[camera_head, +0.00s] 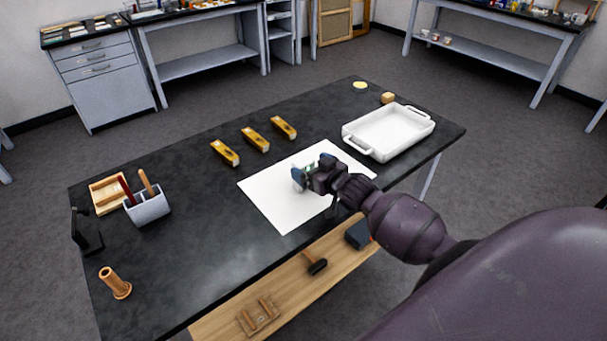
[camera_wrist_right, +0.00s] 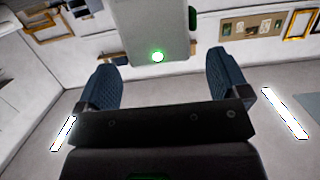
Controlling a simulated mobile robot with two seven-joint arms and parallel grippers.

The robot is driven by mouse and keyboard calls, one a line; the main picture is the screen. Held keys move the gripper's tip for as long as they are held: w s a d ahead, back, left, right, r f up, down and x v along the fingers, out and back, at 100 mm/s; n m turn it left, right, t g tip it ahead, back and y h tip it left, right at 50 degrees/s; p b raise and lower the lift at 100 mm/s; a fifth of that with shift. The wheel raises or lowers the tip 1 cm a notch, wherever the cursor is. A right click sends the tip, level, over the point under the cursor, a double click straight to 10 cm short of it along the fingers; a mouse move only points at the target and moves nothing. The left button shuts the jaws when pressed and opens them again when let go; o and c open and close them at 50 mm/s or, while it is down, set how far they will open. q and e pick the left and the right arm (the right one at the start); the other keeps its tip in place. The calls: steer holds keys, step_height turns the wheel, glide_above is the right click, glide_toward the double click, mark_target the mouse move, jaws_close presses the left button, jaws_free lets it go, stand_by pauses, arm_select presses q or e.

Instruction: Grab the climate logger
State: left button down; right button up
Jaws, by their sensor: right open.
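The climate logger appears to be the small pale box with green edges and a lit green light (camera_wrist_right: 152,32) in the right wrist view. It lies ahead of and partly between the two dark blue finger pads of my right gripper (camera_wrist_right: 165,75), with gaps on both sides. In the head view my right gripper (camera_head: 312,170) is open over the white sheet (camera_head: 275,196). A bit of the pale green box (camera_head: 308,170) shows between its fingers; the rest is hidden. I cannot tell whether the box touches the sheet. My left gripper is out of view.
The dark table (camera_head: 195,235) holds several yellow tools (camera_head: 255,139) behind the sheet, a white tray (camera_head: 385,131) to the right, and a grey holder (camera_head: 148,206) and wooden cylinder (camera_head: 115,283) to the left. A lower wooden shelf (camera_head: 285,290) holds a mallet.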

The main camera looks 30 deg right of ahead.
steer(key=shift+x, duration=1)
steer(key=c, duration=1.1)
steer(key=shift+o, duration=0.2)
steer(key=shift+r, duration=0.1)
